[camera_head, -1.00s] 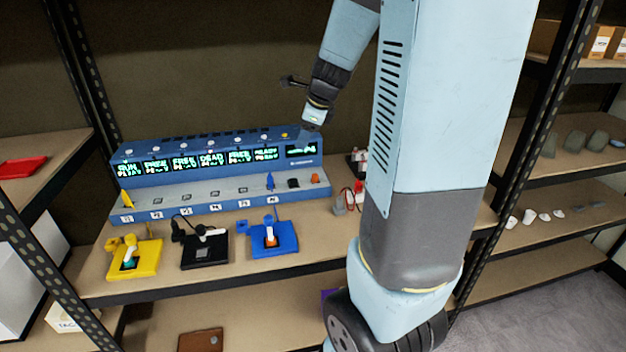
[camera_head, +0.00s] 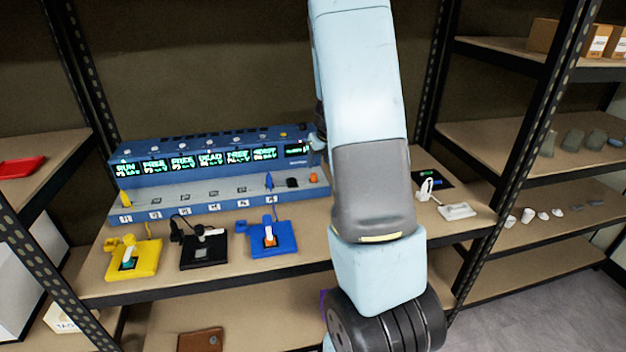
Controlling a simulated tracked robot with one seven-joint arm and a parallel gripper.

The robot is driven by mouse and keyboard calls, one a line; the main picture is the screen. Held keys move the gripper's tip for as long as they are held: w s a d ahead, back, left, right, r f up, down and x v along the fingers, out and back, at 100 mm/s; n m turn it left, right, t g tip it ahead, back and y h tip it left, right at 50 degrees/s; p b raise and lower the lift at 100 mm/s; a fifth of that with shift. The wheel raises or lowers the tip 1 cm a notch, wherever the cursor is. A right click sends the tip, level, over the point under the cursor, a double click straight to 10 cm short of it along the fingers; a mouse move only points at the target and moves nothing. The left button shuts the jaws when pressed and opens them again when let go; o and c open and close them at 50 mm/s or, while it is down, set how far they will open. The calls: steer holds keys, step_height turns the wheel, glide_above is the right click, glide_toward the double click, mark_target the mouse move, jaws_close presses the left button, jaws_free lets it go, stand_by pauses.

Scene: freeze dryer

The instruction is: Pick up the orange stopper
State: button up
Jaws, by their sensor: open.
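The small orange stopper (camera_head: 313,177) sits at the right end of the grey front ledge of the blue freeze dryer (camera_head: 222,187), next to a black stopper (camera_head: 292,182). A blue pointed stopper (camera_head: 268,181) stands further left on the ledge, and a yellow one (camera_head: 127,198) stands at its left end. My arm passes just right of the orange stopper.
Yellow (camera_head: 146,261), black (camera_head: 205,252) and blue (camera_head: 286,240) trays with small items lie on the shelf in front of the dryer. White items (camera_head: 457,211) lie right of my arm. Dark shelf posts (camera_head: 525,150) bound the bay.

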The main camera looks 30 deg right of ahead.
mark_target(314, 174)
steer(key=shift+x, duration=4)
steer(key=shift+w+a, duration=0.1)
jaws_close()
